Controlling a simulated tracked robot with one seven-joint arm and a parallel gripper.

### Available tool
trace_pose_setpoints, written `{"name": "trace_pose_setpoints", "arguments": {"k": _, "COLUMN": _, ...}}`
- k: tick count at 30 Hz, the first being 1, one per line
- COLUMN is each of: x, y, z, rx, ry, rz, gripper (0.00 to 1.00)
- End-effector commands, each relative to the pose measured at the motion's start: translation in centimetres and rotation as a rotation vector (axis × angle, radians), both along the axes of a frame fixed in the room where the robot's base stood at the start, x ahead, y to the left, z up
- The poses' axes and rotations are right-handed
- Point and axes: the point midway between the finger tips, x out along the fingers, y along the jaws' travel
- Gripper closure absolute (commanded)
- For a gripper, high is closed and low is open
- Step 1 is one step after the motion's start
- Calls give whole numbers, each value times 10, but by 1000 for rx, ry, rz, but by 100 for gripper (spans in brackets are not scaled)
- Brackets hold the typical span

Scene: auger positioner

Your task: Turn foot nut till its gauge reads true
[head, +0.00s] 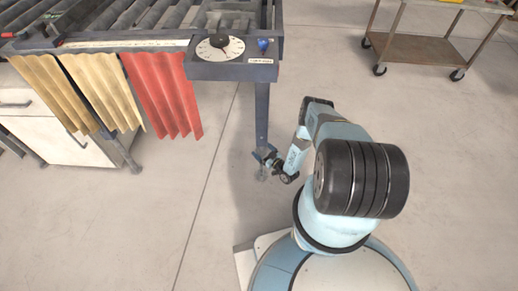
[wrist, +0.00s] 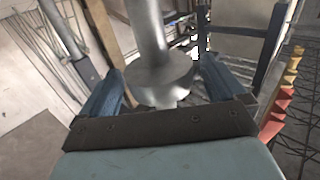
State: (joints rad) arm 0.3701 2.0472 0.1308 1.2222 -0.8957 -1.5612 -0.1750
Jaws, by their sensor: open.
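The grey metal foot nut (wrist: 160,82) sits on a round shaft in the wrist view, between the two blue fingers of my gripper (wrist: 163,92). The fingers are apart, one on each side of it; contact with either finger cannot be made out. In the head view my gripper (head: 266,157) is low at the bottom of the machine's leg (head: 262,112), and the nut is too small to make out there. A white round dial (head: 220,48) with a black centre is on the frame corner above; its reading is too small to tell.
A blue knob-like part (head: 263,45) is beside the dial. Tan and red strip curtains (head: 165,95) hang from the conveyor frame at left, before a white cabinet (head: 65,140). A wheeled cart (head: 425,50) stands at upper right. The floor between is clear.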

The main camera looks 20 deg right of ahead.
Motion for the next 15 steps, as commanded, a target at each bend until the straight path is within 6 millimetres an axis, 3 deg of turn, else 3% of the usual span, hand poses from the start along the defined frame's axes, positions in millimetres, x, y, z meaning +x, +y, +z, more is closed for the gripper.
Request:
{"name": "trace_pose_setpoints", "arguments": {"k": 6, "x": 19, "y": 10, "z": 0, "rx": 0, "ry": 0, "rz": 0, "gripper": 3}}
{"name": "trace_pose_setpoints", "arguments": {"k": 15, "x": 24, "y": 11, "z": 0, "rx": 0, "ry": 0, "rz": -1, "gripper": 3}}
